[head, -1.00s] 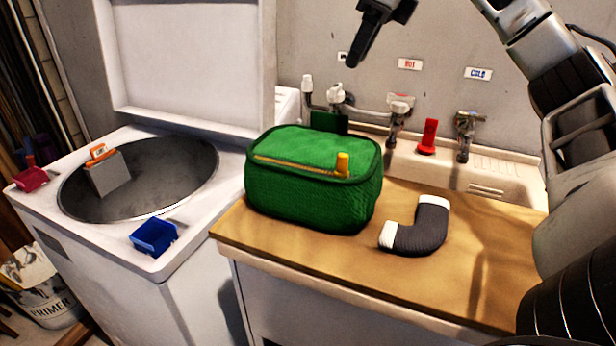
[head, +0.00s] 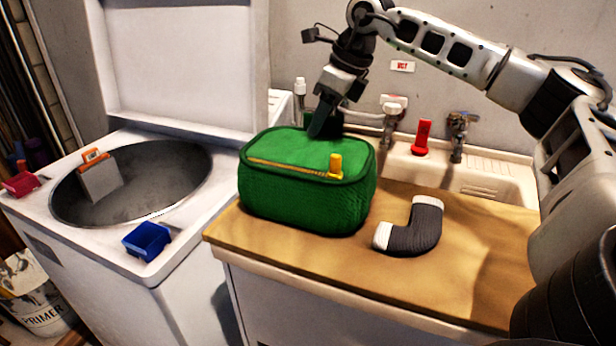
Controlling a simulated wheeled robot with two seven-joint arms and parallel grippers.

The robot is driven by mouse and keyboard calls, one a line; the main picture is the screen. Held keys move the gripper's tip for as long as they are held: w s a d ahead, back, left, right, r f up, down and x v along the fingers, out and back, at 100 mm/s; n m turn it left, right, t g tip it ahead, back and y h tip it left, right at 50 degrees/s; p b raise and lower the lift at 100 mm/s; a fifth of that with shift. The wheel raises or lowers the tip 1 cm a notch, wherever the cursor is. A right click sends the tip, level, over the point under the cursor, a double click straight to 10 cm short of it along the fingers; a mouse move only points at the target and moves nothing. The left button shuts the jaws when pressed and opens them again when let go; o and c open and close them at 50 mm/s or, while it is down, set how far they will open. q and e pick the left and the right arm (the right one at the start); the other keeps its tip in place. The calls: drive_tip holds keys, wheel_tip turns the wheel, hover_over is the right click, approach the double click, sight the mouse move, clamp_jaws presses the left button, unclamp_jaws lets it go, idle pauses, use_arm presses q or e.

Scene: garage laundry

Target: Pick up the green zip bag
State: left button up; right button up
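The green zip bag (head: 300,192) stands upright on the wooden counter, with a yellow zipper line and a yellow pull tab on its front top edge. My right gripper (head: 322,128) comes down from above at the bag's back top edge. Its dark finger overlaps the top of the bag in the picture; I cannot tell whether it touches. Only one finger shows clearly, so the opening between the fingers is hidden. My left gripper is not in the head view.
A grey and white sock (head: 412,230) lies right of the bag on the counter (head: 470,255). Behind are a sink (head: 490,175) with taps and a red clip (head: 422,138). On the left stands an open washer (head: 190,235) with a blue box (head: 147,241) on its rim.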

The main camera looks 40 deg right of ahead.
clamp_jaws()
drive_tip(key=shift+r, duration=0.1)
